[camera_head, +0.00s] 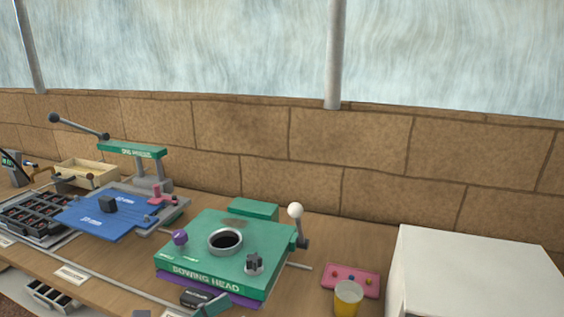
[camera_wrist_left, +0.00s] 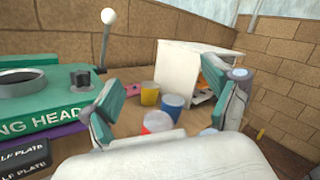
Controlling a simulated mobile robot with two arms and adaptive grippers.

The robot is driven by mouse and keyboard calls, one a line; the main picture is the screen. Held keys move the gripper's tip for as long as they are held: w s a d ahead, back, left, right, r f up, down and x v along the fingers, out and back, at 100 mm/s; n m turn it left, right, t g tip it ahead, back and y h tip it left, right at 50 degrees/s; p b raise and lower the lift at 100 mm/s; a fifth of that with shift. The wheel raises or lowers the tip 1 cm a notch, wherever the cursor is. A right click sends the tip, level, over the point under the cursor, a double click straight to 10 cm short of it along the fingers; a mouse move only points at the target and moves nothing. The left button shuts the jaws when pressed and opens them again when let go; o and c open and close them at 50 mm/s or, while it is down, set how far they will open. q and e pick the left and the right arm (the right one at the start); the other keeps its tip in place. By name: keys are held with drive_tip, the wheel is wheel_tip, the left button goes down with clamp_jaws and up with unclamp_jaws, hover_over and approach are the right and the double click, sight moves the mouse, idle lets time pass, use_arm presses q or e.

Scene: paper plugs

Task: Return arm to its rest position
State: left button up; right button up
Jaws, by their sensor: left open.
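My left gripper (camera_wrist_left: 167,100) shows in the left wrist view with its two green-padded fingers spread wide apart and nothing held between them. It faces several cups beyond it. The rest of that arm is out of the picture. The green sowing head (camera_head: 210,258) sits on a purple base on the bench and also shows at the left of the left wrist view (camera_wrist_left: 45,103). My right gripper is in neither view.
A white box (camera_head: 475,270) stands at right. A yellow cup (camera_head: 347,298) stands near a pink tray (camera_head: 360,279). Blue (camera_wrist_left: 172,105) and red (camera_wrist_left: 157,122) cups stand nearby. A lever press (camera_head: 133,149), blue plate (camera_head: 95,213) and black tray (camera_head: 30,215) fill the left.

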use_arm(q)
drive_tip(key=w+a+n+t+y, duration=0.3)
drive_tip(key=a+n+t+y, duration=0.9)
drive_tip(key=n, duration=1.2)
drive_tip(key=s+a+f+n+g+y, duration=0.2)
drive_tip(key=a+f+n+g+y, duration=0.15)
drive_tip(key=f+n+g, duration=0.35)
drive_tip(key=s+a+f+n+g+y, duration=0.25)
drive_tip(key=f+n+y, duration=0.2)
drive_tip(key=f, duration=0.35)
drive_tip(key=s+d+f+n+g+h, duration=0.2)
drive_tip(key=s+d+f+g, duration=0.1)
drive_tip(key=s+f+g, duration=0.3)
drive_tip(key=s+d+f+n+g+h, duration=0.2)
drive_tip(key=s+d+f+n+g, duration=0.15)
drive_tip(key=s+f, duration=0.4)
drive_tip(key=s+f+g+p, duration=0.2)
drive_tip(key=s+f+p, duration=0.15)
drive_tip(key=f, duration=1.95)
drive_tip(key=s+a+f+m+g+p, duration=0.1)
drive_tip(key=s+a+f, duration=0.2)
drive_tip(key=s+f, duration=1)
drive_tip(key=s, duration=0.3)
